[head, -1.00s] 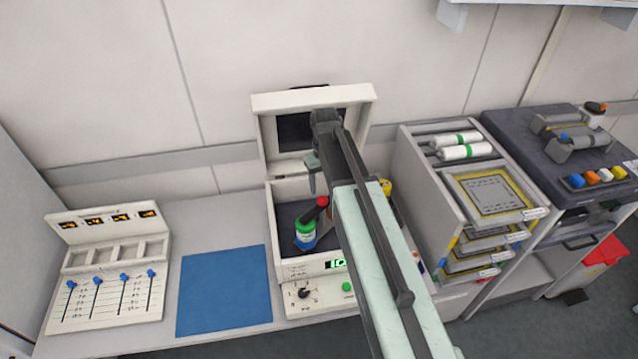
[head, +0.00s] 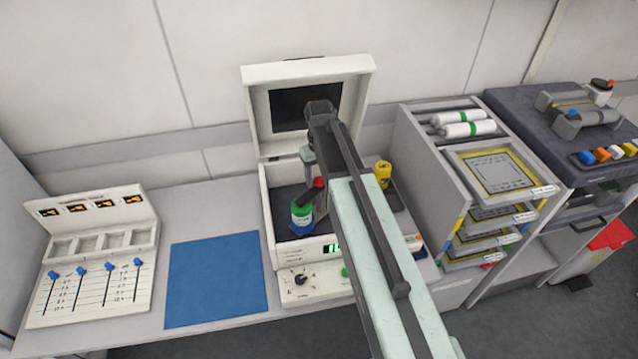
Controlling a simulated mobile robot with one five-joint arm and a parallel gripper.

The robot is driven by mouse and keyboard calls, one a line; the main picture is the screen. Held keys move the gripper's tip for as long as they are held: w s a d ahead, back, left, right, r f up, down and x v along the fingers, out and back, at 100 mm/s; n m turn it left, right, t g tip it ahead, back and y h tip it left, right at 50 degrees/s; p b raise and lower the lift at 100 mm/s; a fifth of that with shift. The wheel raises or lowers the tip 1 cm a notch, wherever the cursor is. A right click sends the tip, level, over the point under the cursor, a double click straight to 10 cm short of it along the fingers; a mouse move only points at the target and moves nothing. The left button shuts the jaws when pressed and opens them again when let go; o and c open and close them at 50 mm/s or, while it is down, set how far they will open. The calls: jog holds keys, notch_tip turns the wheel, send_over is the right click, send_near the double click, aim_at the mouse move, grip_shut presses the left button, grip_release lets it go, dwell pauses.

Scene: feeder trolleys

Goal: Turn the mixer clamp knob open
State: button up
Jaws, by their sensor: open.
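The mixer (head: 268,235) is a cream box with its lid (head: 252,110) raised and a dark window in the lid. Inside it, a jar (head: 302,216) with a green cap and blue band stands in a dark clamp. The red clamp knob (head: 319,183) is at the top right of the jar, partly hidden behind my arm. My gripper (head: 308,168) is open, empty and pointing down over the box, just above and left of the knob. It looks apart from the knob. Its fingertips are small and hard to make out.
A yellow-capped jar (head: 383,174) stands right of my arm. The blue mat (head: 216,283) and slider panel (head: 90,270) lie left. A rack of framed screens (head: 445,190) stands right. The raised lid stands behind my gripper. A dial (head: 300,280) is on the mixer's front.

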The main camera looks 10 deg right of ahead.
grip_shut()
dwell(1.4)
